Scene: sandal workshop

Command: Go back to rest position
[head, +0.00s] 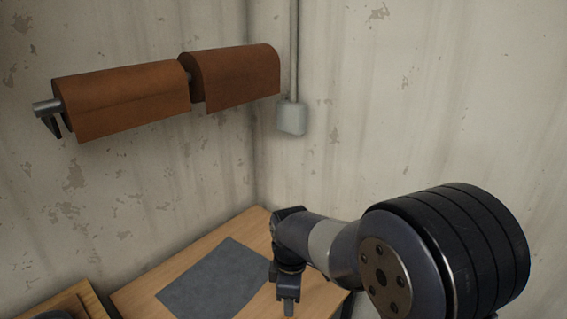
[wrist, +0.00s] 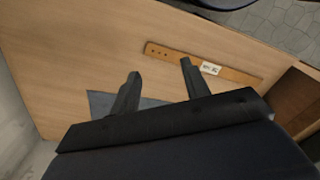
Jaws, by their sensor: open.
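My gripper (wrist: 160,82) is open in the wrist view, with its two dark fingers apart and nothing between them. In the head view my gripper (head: 288,300) hangs at the end of my arm, over the right part of the wooden table (head: 150,294). The table top (wrist: 80,50) also fills much of the wrist view. A tan leather strap (wrist: 165,53) with holes and a small white label lies on it, beyond the fingertips and partly behind the right finger. I cannot make out the strap in the head view.
A grey mat (head: 215,278) lies on the table and shows partly behind my gripper in the wrist view (wrist: 97,101). Two brown leather rolls (head: 125,100) hang on a wall bar. A grey box (head: 291,119) is on the wall. A wooden tray (head: 92,301) edge shows lower left.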

